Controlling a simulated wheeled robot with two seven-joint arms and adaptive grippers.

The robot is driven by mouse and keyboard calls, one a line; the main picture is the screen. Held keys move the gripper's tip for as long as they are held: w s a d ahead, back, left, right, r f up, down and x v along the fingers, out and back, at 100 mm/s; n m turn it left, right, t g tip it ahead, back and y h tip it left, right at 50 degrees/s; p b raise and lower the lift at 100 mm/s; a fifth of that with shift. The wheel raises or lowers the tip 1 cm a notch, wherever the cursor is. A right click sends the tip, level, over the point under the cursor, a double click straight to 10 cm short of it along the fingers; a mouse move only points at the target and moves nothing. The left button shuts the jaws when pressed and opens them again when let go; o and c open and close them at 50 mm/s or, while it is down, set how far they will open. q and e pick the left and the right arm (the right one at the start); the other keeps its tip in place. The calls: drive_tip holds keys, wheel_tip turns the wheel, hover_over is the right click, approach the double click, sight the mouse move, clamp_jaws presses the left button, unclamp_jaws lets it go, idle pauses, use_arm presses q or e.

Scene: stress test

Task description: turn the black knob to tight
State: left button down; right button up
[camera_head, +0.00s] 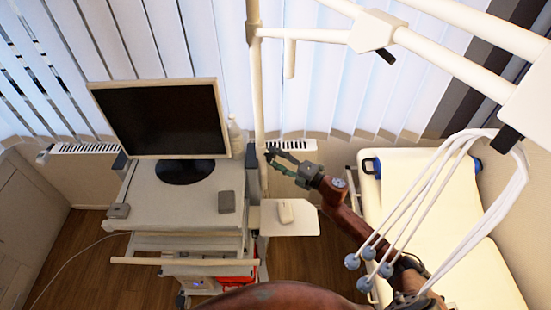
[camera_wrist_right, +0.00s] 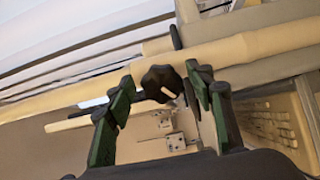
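The black knob (camera_wrist_right: 162,82) is a lobed knob on a cream pole (camera_wrist_right: 235,50) in the right wrist view. My right gripper (camera_wrist_right: 161,88) has its two green-and-black fingers apart, one on each side of the knob. The fingertips are very close to the knob; I cannot tell for sure whether they touch it. My left gripper is not in view.
A monitor (camera_head: 160,118) stands on a cart (camera_head: 150,205) left of the pole. A small shelf (camera_head: 290,222) holds a white mouse-like item (camera_head: 285,211) below the gripper. A padded bed (camera_head: 440,200) is at the right. Overhead arms and hanging white cables (camera_head: 445,165) crowd the right side.

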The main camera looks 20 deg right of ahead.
drive_tip(key=shift+s+d, duration=0.1)
drive_tip(key=shift+s, duration=0.05)
drive_tip(key=v, duration=1.1)
drive_tip(key=shift+s+d, duration=0.2)
drive_tip(key=shift+s, duration=0.05)
